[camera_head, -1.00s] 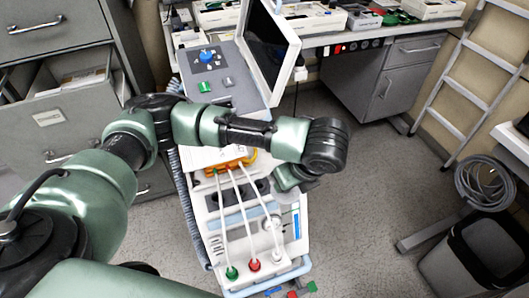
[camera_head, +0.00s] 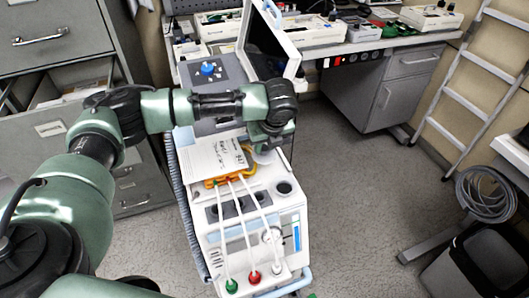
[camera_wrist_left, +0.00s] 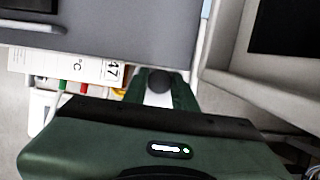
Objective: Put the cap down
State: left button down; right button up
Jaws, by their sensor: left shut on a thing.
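My left gripper (camera_head: 270,138) is over the back of the white pump machine (camera_head: 262,212), mostly hidden by its own wrist in the head view. In the left wrist view its two green fingers (camera_wrist_left: 160,88) are shut on a small dark rounded piece, seemingly the cap (camera_wrist_left: 159,81). The cap cannot be made out clearly in the head view. Whether it touches anything below is unclear. A dark round opening (camera_head: 284,188) shows on the machine's top, right of and nearer than the gripper. My right gripper is not in view.
A printed sheet (camera_head: 210,158) and an orange clip-like part (camera_head: 245,165) lie on the machine. White tubes run down to green (camera_head: 231,286) and red (camera_head: 254,277) fittings. A tilted monitor (camera_head: 271,40) stands behind.

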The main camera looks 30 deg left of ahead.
aim_at(266, 150)
pick_arm(q)
jog(key=shift+f, duration=1.8)
jog(key=c, duration=1.1)
grip_release()
jog(key=v, duration=1.2)
jog(key=shift+p, duration=0.3)
